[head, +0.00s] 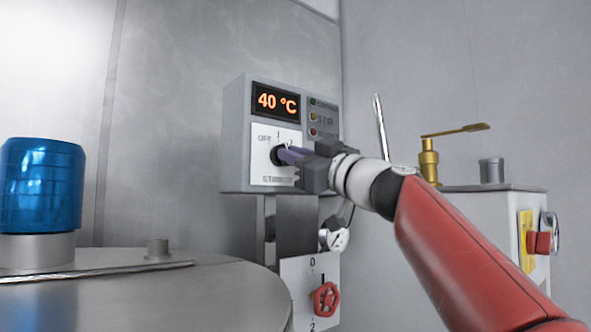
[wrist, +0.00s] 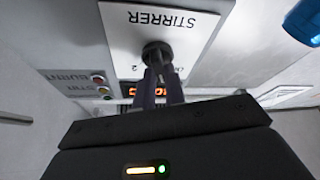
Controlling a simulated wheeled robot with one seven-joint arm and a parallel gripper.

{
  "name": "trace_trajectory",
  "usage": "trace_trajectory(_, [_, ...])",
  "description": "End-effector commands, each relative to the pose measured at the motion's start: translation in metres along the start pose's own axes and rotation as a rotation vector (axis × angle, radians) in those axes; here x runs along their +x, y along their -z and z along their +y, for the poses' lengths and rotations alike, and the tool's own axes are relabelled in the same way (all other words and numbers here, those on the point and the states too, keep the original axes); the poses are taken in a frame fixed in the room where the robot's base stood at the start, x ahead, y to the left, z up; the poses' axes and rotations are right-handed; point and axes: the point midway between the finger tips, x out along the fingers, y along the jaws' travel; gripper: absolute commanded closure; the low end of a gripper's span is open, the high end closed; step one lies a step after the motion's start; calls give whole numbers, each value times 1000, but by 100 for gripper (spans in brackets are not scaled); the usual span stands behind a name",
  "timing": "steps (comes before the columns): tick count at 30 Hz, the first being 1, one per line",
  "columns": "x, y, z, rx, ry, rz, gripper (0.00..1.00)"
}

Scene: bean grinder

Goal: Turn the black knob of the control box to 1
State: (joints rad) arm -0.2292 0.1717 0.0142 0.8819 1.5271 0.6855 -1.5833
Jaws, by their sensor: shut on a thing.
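The grey control box (head: 235,150) is mounted on the wall, with an orange display (head: 277,101) reading 40 °C. Below the display is a white plate (head: 262,172) with the marks OFF, 1 and 2 and the word STIRRER. The black knob (head: 277,154) sits on this plate; it also shows in the wrist view (wrist: 157,52). My gripper (head: 287,155) reaches in from the right and is shut on the knob, its purple fingers (wrist: 157,88) on either side of it. The knob's pointer is hidden, so its setting cannot be read.
A blue cylinder (head: 42,185) stands on a round metal lid (head: 190,295) at the left. Below the box are a gauge (head: 338,240) and a red valve knob (head: 325,299). A brass lever (head: 455,131) and a machine with a red knob (head: 538,243) are at the right.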

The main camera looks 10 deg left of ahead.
Motion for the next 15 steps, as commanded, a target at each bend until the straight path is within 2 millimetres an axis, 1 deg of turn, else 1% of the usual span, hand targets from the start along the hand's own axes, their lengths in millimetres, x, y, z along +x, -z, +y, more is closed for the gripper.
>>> trace_trajectory(1, [-1,-3,-2,33,-12,0,100])
trace_trajectory(6, [-1,-2,-2,151,-61,-2,100])
trace_trajectory(15, [0,-2,-2,288,-118,-4,100])
